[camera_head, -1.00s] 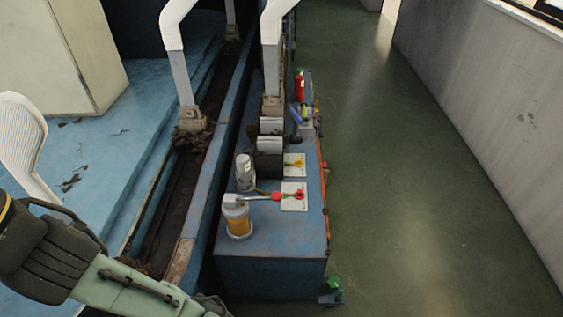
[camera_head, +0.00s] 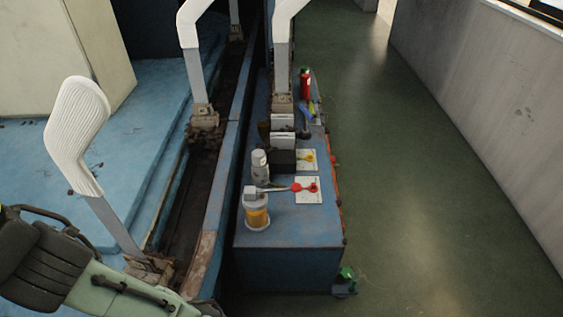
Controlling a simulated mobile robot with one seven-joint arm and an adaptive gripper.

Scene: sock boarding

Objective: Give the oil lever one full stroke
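The oil lever (camera_head: 272,189) is a thin grey rod with a red knob (camera_head: 297,187) at its end. It sticks out to the right, roughly level, from the grey head of an oil pump. The pump's clear reservoir (camera_head: 256,215) holds amber oil and stands on the near end of a blue machine bench (camera_head: 290,262). My green and black arm enters at the lower left and runs out of the bottom edge. My gripper is not in view. Nothing touches the lever.
White sock forms (camera_head: 78,135) stand along a dark track left of the bench. A grey-white canister (camera_head: 260,165), white cards (camera_head: 308,191) and a red bottle (camera_head: 305,84) are on the bench. A green-topped item (camera_head: 346,275) sits by its near right corner. The green floor (camera_head: 420,190) at right is clear.

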